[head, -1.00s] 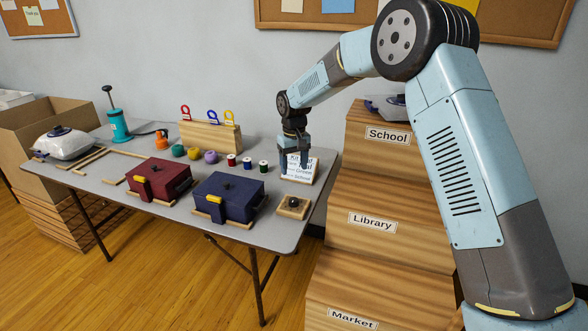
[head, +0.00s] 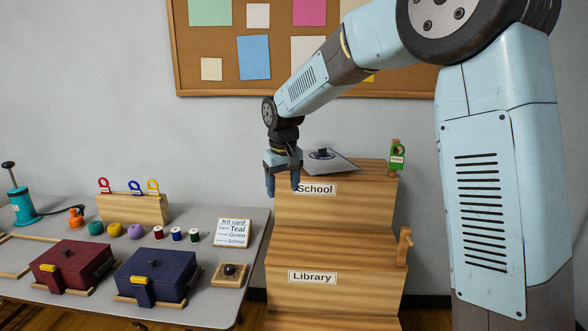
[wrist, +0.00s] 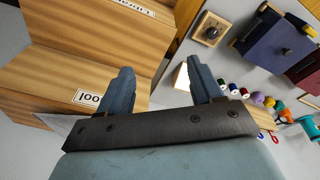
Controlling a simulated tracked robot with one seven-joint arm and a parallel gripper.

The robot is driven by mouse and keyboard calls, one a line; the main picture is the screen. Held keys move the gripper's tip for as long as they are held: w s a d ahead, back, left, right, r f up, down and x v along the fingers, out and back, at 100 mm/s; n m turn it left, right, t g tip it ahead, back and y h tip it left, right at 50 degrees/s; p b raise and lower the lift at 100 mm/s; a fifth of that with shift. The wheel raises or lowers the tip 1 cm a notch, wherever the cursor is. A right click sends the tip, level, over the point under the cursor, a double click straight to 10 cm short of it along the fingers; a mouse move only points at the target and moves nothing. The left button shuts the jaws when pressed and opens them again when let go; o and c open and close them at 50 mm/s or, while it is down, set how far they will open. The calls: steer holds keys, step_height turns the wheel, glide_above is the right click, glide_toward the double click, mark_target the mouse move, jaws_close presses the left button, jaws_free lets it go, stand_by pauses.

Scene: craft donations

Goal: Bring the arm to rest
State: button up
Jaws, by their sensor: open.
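My gripper (head: 283,183) hangs from the blue arm, fingers pointing down, in front of the left part of the School step (head: 335,207) in the head view. Its two fingers are apart, with nothing between them. In the wrist view my gripper (wrist: 162,88) also shows open and empty, with the wooden steps to the left and the table to the right. A grey, flat-edged item with a dark knob (head: 323,154) lies on top of the School step, just right of the gripper.
A green tag (head: 397,157) hangs on a post at the School step's right. The Library step (head: 330,262) is below. A corkboard (head: 390,85) hangs behind.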

steer(key=s+d+r+m+t, duration=0.1)
steer(key=s+d+r, duration=0.5)
steer(key=d, duration=0.3)
steer(key=s+d+m+t, duration=0.1)
steer(key=s+d+m, duration=0.1)
steer(key=s+d, duration=0.7)
steer(key=s+d+m+t, duration=0.1)
steer(key=s+d, duration=0.7)
steer(key=s, duration=0.8)
steer(key=shift+s+d+r+m+t, duration=0.25)
steer(key=shift+d+m+t, duration=0.15)
steer(key=shift+m, duration=0.5)
